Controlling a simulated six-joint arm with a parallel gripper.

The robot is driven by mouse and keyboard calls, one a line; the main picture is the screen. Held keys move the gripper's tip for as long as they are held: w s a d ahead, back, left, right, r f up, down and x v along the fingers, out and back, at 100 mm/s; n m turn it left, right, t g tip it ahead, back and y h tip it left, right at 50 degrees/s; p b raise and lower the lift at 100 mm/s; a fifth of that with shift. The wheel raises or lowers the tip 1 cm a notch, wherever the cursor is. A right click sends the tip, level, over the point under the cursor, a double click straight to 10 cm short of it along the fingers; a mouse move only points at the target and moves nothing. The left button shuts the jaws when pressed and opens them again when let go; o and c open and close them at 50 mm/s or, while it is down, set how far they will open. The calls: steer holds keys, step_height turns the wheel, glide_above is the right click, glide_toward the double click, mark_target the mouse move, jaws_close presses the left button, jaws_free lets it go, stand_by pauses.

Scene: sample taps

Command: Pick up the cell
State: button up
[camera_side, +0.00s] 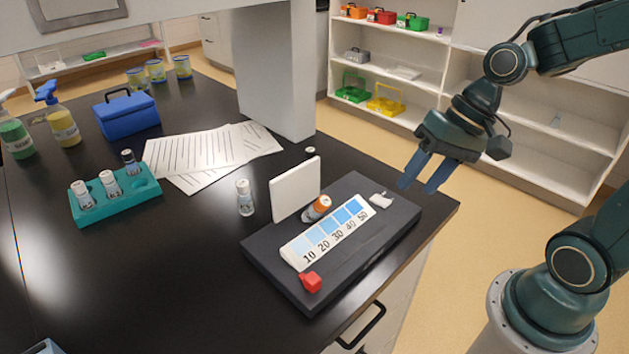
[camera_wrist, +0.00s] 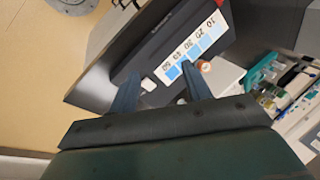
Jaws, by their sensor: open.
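No thing is labelled as the cell. A small vial with an orange cap (camera_side: 318,208) leans on the dark board, between the number strip and an upright white panel. It also shows in the wrist view (camera_wrist: 205,66). A clear vial with a pale cap (camera_side: 245,198) stands on the bench left of the panel. My gripper (camera_side: 417,187) is open and empty, up in the air beyond the board's right end. In the wrist view the open fingers (camera_wrist: 160,72) point toward the board, with a small white piece (camera_wrist: 148,84) seen between them.
The dark board (camera_side: 358,258) carries a blue-shaded strip (camera_side: 327,233) numbered 10 to 50, a red block (camera_side: 311,282) and the white panel (camera_side: 295,188). A teal rack (camera_side: 138,199) with 3 vials, papers (camera_side: 205,150) and a blue box (camera_side: 127,114) are farther left. A pillar (camera_side: 278,75) stands behind.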

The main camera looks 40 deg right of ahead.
step_height(320, 180, down, 2)
steer(key=w+m+y, duration=0.2)
steer(key=m, duration=0.1)
steer(key=m+t+y, duration=0.4)
steer(key=m+y, duration=0.2)
steer(key=m, duration=0.4)
glide_toward(328, 200)
steer(key=v, duration=0.3)
steer(key=shift+w+d+r, duration=0.1)
steer(key=shift+d+r, duration=0.05)
steer(key=shift+d, duration=0.1)
steer(key=shift+a, duration=0.15)
steer(key=shift+x, duration=4.25)
steer(key=shift+s+x, duration=0.1)
steer(key=shift+x, duration=0.8)
steer(key=shift+s+x, duration=0.15)
steer(key=shift+x, duration=1.65)
